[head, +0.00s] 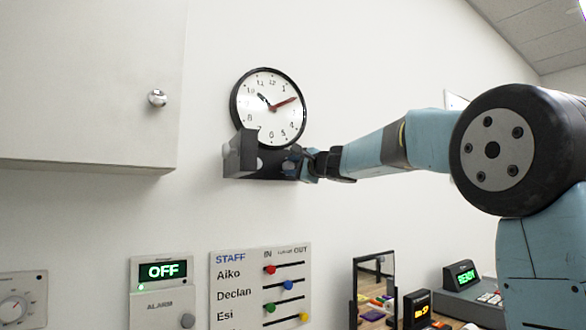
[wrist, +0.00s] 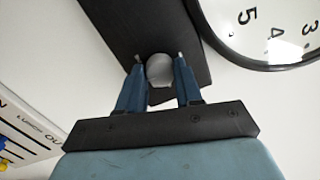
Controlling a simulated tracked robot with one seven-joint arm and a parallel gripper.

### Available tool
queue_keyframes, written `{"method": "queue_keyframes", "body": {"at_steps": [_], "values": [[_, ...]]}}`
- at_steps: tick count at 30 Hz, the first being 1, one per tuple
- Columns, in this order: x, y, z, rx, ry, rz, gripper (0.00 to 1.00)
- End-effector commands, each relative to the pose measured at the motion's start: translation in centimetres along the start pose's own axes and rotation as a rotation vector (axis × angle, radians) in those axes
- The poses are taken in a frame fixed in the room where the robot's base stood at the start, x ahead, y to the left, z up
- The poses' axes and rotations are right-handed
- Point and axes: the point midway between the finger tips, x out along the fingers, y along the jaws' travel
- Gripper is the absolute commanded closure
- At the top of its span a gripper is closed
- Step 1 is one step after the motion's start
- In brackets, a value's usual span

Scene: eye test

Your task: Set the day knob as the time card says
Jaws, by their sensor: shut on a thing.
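A dark box (head: 238,154) is fixed to the wall just under the round clock (head: 270,105). In the wrist view the dark box (wrist: 130,25) has a round grey knob (wrist: 160,70) near its end. My gripper (wrist: 160,75) has one blue finger on each side of this knob and is shut on it. I see no day lettering, so I cannot tell whether this is the day knob. I cannot make out a time card.
A cabinet (head: 80,80) with a round pull juts out at upper left. Below are a dial panel (head: 14,300), an alarm panel (head: 155,300) reading OFF and a staff board (head: 233,305) with coloured sliders. A mirror (head: 356,300) and a READY device (head: 462,275) stand at lower right.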

Motion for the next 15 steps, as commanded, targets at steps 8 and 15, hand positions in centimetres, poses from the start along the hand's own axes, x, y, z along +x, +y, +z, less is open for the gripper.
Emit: {"method": "queue_keyframes", "body": {"at_steps": [8,15], "values": [[0.11,0.59,-0.32,0.001,0.004,0.009,0.56],[0.06,0.32,-0.17,0.000,0.002,0.005,0.40]]}}
